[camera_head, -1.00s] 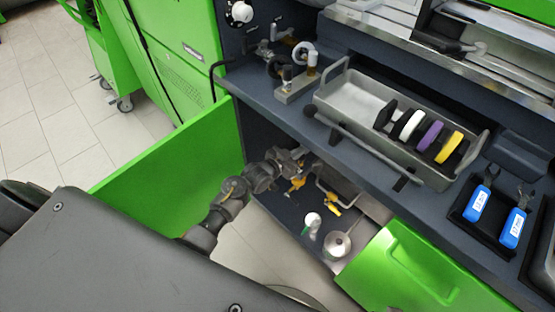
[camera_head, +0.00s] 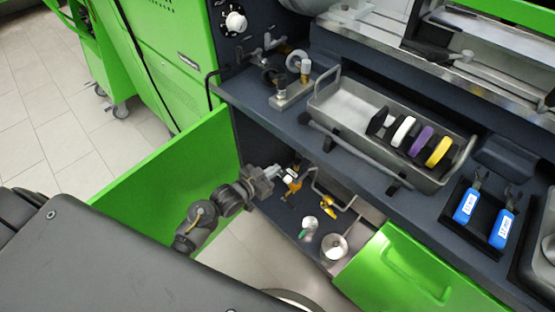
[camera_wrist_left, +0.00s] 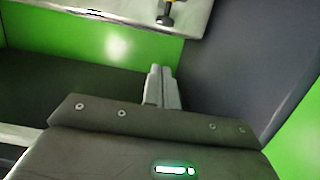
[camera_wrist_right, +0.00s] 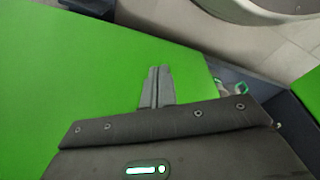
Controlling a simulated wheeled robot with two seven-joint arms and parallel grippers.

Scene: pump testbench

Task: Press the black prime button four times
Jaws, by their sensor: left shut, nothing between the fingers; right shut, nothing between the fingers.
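I cannot make out a black prime button in any view. My left gripper (camera_head: 277,171) is at the opening of the lower cabinet, beside a yellow-handled valve (camera_head: 292,185). In the left wrist view its fingers (camera_wrist_left: 160,70) are together and empty, with a yellow and dark fitting (camera_wrist_left: 165,12) above them in the picture. My right gripper (camera_wrist_right: 160,70) shows only in the right wrist view. Its fingers are together and empty, in front of a green panel (camera_wrist_right: 80,75).
An open green door (camera_head: 165,170) stands left of the cabinet. A green drawer front (camera_head: 410,265) is at its right. A second yellow valve (camera_head: 328,203) and white containers are inside.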

